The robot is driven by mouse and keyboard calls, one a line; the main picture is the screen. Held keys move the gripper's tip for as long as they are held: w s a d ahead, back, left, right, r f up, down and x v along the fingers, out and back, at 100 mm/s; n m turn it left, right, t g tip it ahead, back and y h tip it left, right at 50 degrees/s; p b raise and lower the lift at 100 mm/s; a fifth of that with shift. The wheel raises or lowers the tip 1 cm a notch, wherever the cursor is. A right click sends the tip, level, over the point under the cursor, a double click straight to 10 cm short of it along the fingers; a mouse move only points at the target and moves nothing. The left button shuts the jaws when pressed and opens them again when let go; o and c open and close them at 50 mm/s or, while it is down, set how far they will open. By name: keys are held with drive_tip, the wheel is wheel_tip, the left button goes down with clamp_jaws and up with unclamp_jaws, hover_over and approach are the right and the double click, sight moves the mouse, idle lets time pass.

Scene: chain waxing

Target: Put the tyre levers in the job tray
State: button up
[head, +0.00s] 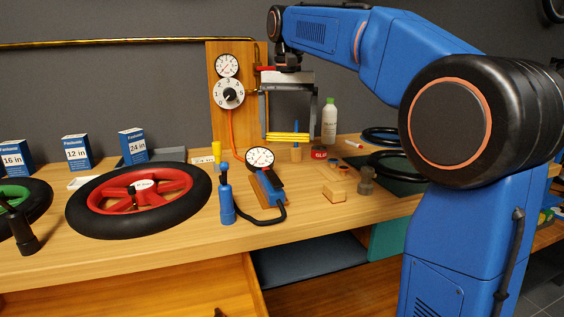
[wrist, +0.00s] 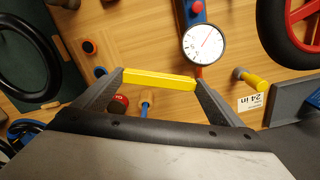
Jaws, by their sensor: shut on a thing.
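My gripper (head: 288,137) is shut on the yellow tyre levers (head: 288,135), which lie level between its two fingertips, above the bench. In the wrist view the tyre levers (wrist: 158,80) show as a yellow bar spanning the fingers. A shallow dark grey tray (head: 165,154), perhaps the job tray, is at the back left of the bench behind the red wheel. A grey tray edge (wrist: 288,102) also shows at the right of the wrist view. The tray is left of my gripper in the head view; its inside is mostly hidden.
The red wheel with a black tyre (head: 87,220) fills the left of the bench. A blue pump (head: 226,195) and a round gauge (head: 260,159) stand below and left of my gripper. Blue boxes (head: 133,146) stand at the back left. A white bottle (head: 329,122) stands behind right.

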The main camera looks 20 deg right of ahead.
sight(287, 172)
wheel_tip(287, 172, down, 9)
idle(0.5)
drive_tip(key=o, duration=0.8)
drive_tip(key=shift+f, duration=0.1)
